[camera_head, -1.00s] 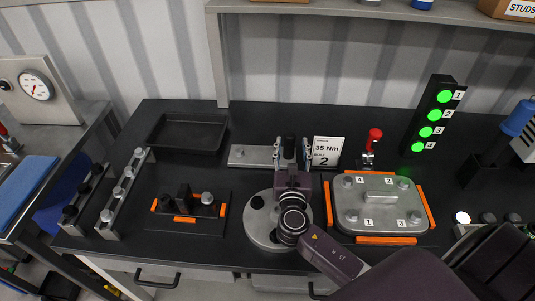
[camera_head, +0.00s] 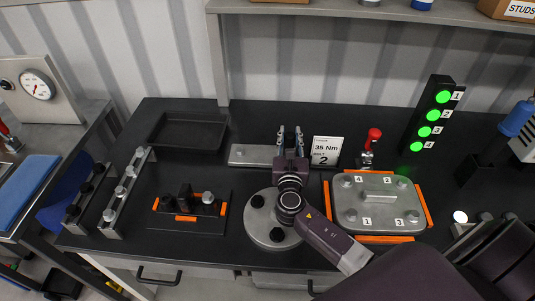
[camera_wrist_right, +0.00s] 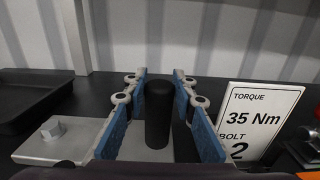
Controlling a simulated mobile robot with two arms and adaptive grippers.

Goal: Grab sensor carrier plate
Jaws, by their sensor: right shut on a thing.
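A flat grey metal plate (camera_head: 252,154), which I take as the sensor carrier plate, lies at the back middle of the dark bench. A bolt head (camera_wrist_right: 54,128) sits on its left part in the right wrist view. My right gripper (camera_head: 290,131) reaches over the plate's right part. Its blue-padded fingers (camera_wrist_right: 159,80) are shut on an upright black post (camera_wrist_right: 158,115), which stands between them. The post's lower end and the plate's right part are partly hidden by the gripper. My left gripper is not in view.
A round disc (camera_head: 262,233) lies below my right wrist. A grey cover (camera_head: 378,210) in orange guides is right. A torque sign (camera_head: 326,151) stands close right of the gripper. A black tray (camera_head: 188,131) and a fixture block (camera_head: 187,216) are left.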

